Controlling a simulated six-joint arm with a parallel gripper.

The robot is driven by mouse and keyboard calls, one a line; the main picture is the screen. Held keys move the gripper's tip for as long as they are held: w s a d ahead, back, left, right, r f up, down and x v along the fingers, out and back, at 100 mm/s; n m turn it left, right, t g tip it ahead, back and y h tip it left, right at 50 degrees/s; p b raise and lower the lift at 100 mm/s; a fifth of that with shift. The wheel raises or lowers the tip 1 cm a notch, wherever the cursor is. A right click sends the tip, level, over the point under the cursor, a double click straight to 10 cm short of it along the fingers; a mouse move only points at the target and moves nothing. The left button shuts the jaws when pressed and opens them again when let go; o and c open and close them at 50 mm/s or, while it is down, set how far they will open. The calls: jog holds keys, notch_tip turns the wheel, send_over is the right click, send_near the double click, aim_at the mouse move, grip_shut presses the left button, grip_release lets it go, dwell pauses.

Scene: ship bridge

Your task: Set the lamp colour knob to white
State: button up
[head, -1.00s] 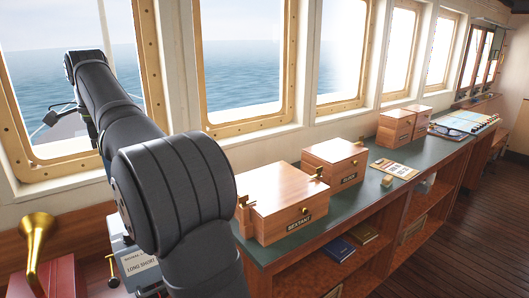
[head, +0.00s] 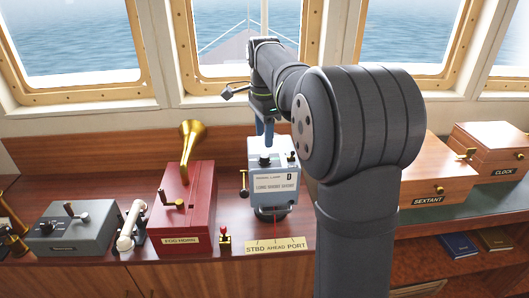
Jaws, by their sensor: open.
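The signal lamp (head: 271,180) is a pale grey-blue box with white label plates, standing upright on the wooden console. A dark round knob (head: 265,159) sits on its upper front, and a smaller black-topped control (head: 292,155) is at its right. I cannot read which colour is set. My gripper (head: 264,134) has blue fingers, points down and is open and empty, just above and behind the dark knob. I cannot tell from this view whether the fingertips touch the lamp.
A brass lever (head: 243,181) is at the lamp's left. The red fog horn box (head: 184,212), with its brass horn, stands further left. A STBD-AHEAD-PORT plate (head: 276,246) lies in front, near a small red control (head: 225,238). The sextant box (head: 425,175) is right of my arm.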

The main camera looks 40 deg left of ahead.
aim_at(264, 156)
notch_tip(264, 156, down, 7)
jog(key=shift+r, duration=0.1)
dwell(0.3)
jog(key=c, duration=1)
